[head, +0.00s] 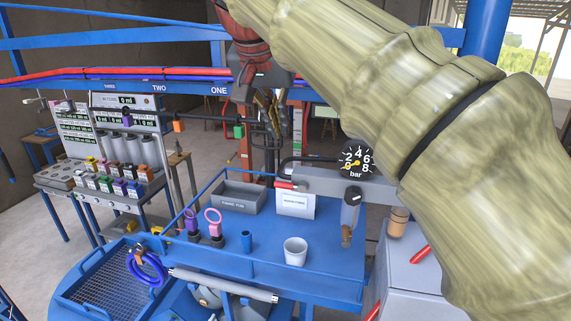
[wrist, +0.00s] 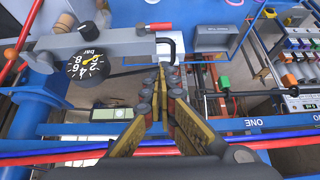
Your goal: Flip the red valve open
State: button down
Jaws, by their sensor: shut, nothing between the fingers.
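The red valve handle (head: 286,185) is a small red lever at the left end of the grey air manifold (head: 335,184), beside the round black bar gauge (head: 357,160). In the wrist view the red handle (wrist: 159,26) lies just beyond the fingertips, at the end of the grey manifold (wrist: 95,43). My gripper (head: 274,135) hangs down from above, up and left of the handle in the head view. In the wrist view my gripper (wrist: 167,72) has its fingers together and empty, apart from the handle.
A blue table holds a grey bin (head: 239,197), a white sign (head: 296,204), a white cup (head: 295,251) and pink and purple rings. A blue beam with red and blue hoses (wrist: 90,150) crosses near my gripper. A black pipe (wrist: 172,45) bends beside the handle.

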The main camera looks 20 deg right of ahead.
jog(key=f, duration=0.1)
jog(key=p, duration=0.2)
send_over(285, 183)
jog(key=f, duration=1)
jog(key=shift+w+d, duration=0.15)
jog(key=shift+w, duration=0.1)
jog(key=shift+s+f, duration=0.2)
jog(key=shift+f, duration=0.3)
jog(key=shift+w+f, duration=0.1)
jog(key=shift+f, duration=0.1)
